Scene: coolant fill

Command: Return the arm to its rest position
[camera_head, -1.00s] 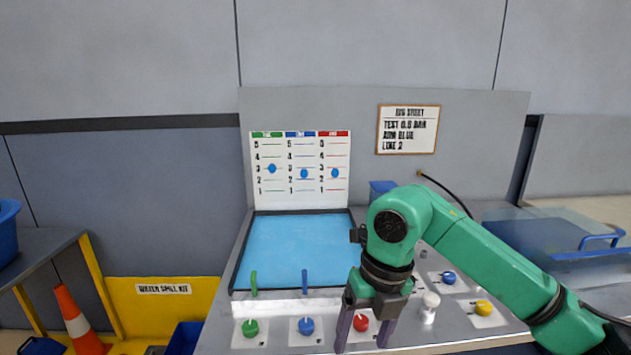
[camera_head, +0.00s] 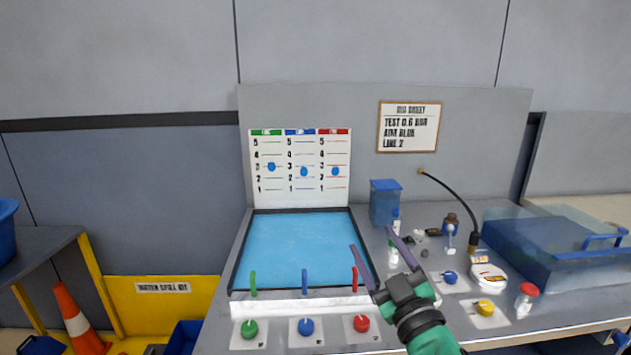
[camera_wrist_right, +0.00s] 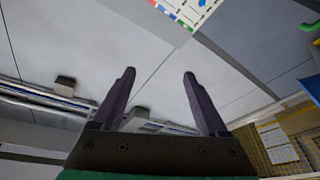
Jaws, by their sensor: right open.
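My right gripper (camera_head: 372,243) is open and empty, raised over the front right of the bench with its fingers pointing up and away. In the right wrist view its two purple fingers (camera_wrist_right: 160,90) stand apart with nothing between them. My right arm comes in from the bottom edge. A red knob (camera_head: 361,323) sits on the front panel, left of and below the gripper. A green knob (camera_head: 249,328) and a blue knob (camera_head: 306,326) sit further left. My left gripper is not in view.
A blue pool (camera_head: 295,250) fills the bench's middle. A blue-lidded container (camera_head: 385,203), a black hose (camera_head: 458,205), a white gauge (camera_head: 488,278), a yellow knob (camera_head: 485,308) and a red-capped jar (camera_head: 526,298) stand right. A clear blue tank (camera_head: 550,255) is at far right.

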